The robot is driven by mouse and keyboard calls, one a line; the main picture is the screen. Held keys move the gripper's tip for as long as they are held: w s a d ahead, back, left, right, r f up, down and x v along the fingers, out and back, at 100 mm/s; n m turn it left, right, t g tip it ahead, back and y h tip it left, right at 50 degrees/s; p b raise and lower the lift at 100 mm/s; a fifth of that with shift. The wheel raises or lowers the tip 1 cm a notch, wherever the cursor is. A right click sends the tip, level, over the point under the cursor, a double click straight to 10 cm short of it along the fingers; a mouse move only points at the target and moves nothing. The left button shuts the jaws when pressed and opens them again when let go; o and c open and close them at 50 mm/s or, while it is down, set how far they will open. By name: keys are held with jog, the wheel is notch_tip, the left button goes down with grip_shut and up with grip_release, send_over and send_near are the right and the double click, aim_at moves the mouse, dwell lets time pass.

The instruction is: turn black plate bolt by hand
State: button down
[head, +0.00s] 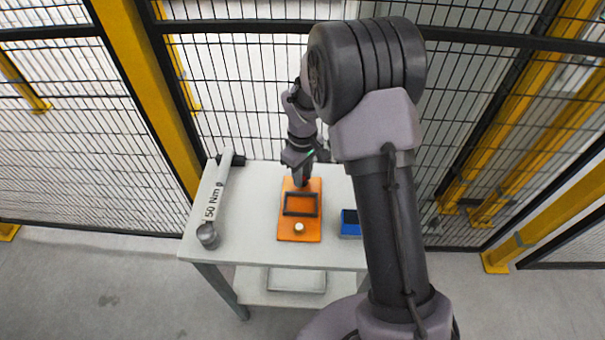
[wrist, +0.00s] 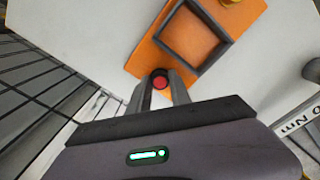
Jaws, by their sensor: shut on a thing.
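An orange plate (head: 310,232) lies on the table and carries a raised black square frame (head: 286,204). It also shows in the wrist view (wrist: 145,60), with the frame (wrist: 207,66) beyond my fingers. My gripper (head: 303,182) reaches down to the plate's far end. In the wrist view my gripper (wrist: 161,86) is shut on a dark round bolt with a red top (wrist: 160,79), one finger on each side. The bolt's lower part is hidden. A second round bolt head (head: 299,227) sits at the plate's near end, outside my gripper.
The white table (head: 255,210) also holds a torque wrench marked 50 Nm (head: 215,193) at left and a blue box (head: 350,222) at right. A lower shelf (head: 297,281) is below. Wire mesh fencing with yellow posts (head: 150,95) stands close behind the table.

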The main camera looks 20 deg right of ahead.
jog(key=m, duration=0.3)
jog(key=shift+w+r+m, duration=0.1)
jog(key=shift+r+m, duration=0.05)
jog(key=shift+m, duration=0.15)
jog(key=m, duration=0.3)
jog(key=shift+m, duration=0.3)
jog(key=m+b, duration=0.1)
jog(key=m, duration=0.5)
jog(key=shift+m, duration=0.3)
jog(key=m+b, duration=0.1)
jog(key=m, duration=0.4)
jog(key=shift+b, duration=0.4)
jog(key=m+b, duration=0.1)
jog(key=m, duration=0.4)
jog(key=shift+m, duration=0.4)
jog(key=shift+b, duration=0.3)
jog(key=c, duration=1.5)
grip_release()
jog(key=shift+a, duration=0.1)
